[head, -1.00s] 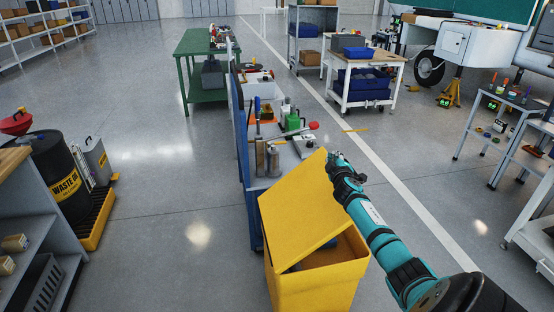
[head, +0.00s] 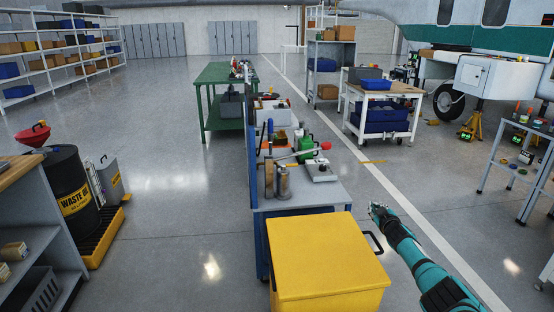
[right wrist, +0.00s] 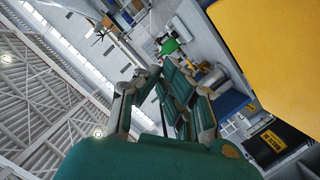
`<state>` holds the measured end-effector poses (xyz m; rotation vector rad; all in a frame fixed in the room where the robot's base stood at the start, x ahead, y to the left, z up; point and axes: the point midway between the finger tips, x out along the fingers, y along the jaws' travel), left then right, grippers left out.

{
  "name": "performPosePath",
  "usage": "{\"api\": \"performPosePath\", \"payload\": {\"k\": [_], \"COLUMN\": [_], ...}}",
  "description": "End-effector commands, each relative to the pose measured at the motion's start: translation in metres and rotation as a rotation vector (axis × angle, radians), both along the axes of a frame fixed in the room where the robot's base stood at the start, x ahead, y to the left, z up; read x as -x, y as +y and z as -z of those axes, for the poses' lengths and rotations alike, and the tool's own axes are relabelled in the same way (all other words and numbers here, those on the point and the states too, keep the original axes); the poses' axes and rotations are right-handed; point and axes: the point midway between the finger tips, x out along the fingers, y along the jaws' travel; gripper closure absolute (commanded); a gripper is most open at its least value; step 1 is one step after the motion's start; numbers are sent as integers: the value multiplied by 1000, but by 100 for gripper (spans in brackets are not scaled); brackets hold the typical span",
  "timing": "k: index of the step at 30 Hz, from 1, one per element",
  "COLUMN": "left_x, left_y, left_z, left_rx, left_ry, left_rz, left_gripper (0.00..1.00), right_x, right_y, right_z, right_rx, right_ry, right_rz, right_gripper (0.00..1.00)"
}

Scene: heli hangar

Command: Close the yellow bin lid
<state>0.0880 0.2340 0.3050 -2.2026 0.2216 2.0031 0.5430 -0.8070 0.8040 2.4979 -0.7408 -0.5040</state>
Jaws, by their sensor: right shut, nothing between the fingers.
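The yellow bin (head: 318,295) stands in the lower middle of the head view. Its yellow lid (head: 325,250) lies flat across the top, and no opening into the bin shows. A dark handle (head: 374,243) sticks out at the lid's right edge. My right gripper (head: 374,209) is shut and empty, just beyond the lid's far right corner and apart from it. In the right wrist view the shut fingers (right wrist: 172,75) reach up the middle, and a yellow panel of the bin (right wrist: 275,40) fills the upper right. My left gripper is in neither view.
A grey workbench (head: 305,200) with tools stands right behind the bin. A waste oil drum (head: 75,190) on a yellow tray is at the left. A wheeled cart (head: 385,115) stands further back. The floor right of the bin is clear.

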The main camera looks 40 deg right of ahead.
Motion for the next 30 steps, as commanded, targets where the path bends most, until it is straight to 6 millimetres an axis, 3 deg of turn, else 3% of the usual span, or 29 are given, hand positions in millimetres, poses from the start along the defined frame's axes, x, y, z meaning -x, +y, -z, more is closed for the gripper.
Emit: {"api": "performPosePath", "payload": {"k": [17, 23, 27, 28, 30], "left_x": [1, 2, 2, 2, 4], "left_y": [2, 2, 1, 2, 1], "left_z": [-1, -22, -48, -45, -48], "left_rx": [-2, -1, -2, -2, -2], "left_ry": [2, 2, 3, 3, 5], "left_rz": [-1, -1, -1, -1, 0], "left_gripper": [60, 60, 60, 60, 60], "right_x": [0, -5, -11, -6, 2], "right_y": [0, 3, 7, 11, 16], "right_z": [-2, -24, -53, -44, -43], "right_rx": [1, 1, 0, -3, -2], "right_ry": [1, 0, -1, 4, 4], "right_rz": [0, -2, -3, -5, -6], "right_gripper": [100, 100, 100, 100, 100]}}
